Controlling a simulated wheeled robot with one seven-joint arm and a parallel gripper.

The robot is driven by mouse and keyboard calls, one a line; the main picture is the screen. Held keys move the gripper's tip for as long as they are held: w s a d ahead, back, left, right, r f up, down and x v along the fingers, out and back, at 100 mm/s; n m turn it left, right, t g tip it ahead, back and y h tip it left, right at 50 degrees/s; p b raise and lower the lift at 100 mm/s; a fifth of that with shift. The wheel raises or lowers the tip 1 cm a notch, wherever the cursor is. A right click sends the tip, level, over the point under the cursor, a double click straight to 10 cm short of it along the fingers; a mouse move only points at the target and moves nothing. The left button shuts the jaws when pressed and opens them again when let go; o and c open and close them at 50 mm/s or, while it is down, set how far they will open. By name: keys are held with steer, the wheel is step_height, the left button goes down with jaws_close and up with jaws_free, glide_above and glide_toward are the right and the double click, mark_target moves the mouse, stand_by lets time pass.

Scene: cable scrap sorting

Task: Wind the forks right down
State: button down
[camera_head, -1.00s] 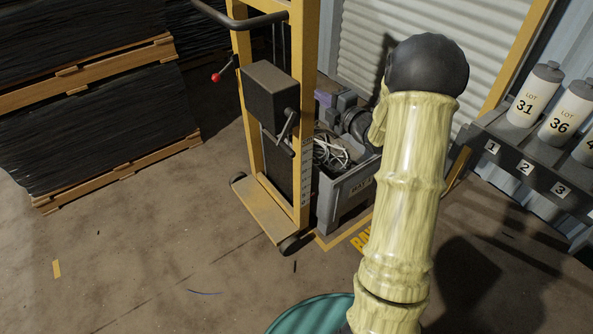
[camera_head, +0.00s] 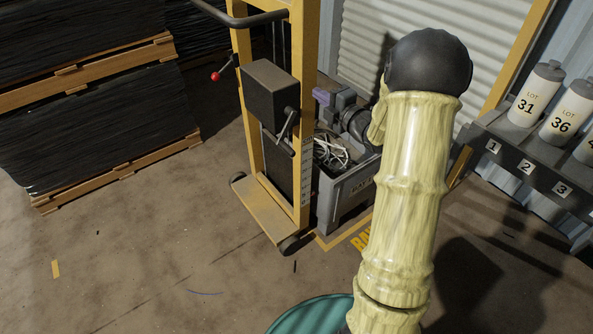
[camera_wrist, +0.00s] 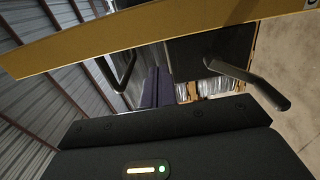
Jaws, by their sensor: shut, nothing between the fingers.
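The yellow hand stacker (camera_head: 302,60) stands upright left of the middle in the head view. A dark winch box (camera_head: 270,88) is on its mast, with a grey crank (camera_head: 286,128) on the box's right side. The crank's bar also shows at upper right in the wrist view (camera_wrist: 245,77). A yellow plate (camera_head: 262,215) sits low at the stacker's foot; I cannot tell the forks apart from it. My gripper (camera_wrist: 165,128) shows as a dark body along the bottom of the wrist view, shut and empty, apart from the crank. My arm hides it in the head view.
Stacked dark sheets on pallets (camera_head: 90,85) are at left. A shelf (camera_head: 515,160) with lot bottles is at right. A teal round top (camera_head: 310,315) is at the bottom.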

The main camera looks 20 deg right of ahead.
steer(key=b+v, duration=0.2)
steer(key=v, duration=0.5)
steer(key=shift+s+b, duration=0.3)
steer(key=shift+s, duration=0.05)
steer(key=shift+w, duration=0.1)
steer(key=s+a+f+m+g+h, duration=0.6)
steer(key=f+m+g+h, duration=0.15)
steer(key=m, duration=0.65)
steer(key=s+a+f+m+g, duration=0.2)
steer(key=s+a+m+g, duration=0.1)
steer(key=s, duration=0.4)
steer(key=s+a+f+m+g+y, duration=0.1)
steer(key=s+a+f+m+g, duration=0.2)
steer(key=s, duration=0.5)
steer(key=shift+s+a+m+g, duration=0.25)
steer(key=shift+a+m+g, duration=0.2)
steer(key=shift+a+m, duration=0.7)
steer(key=shift+w, duration=0.1)
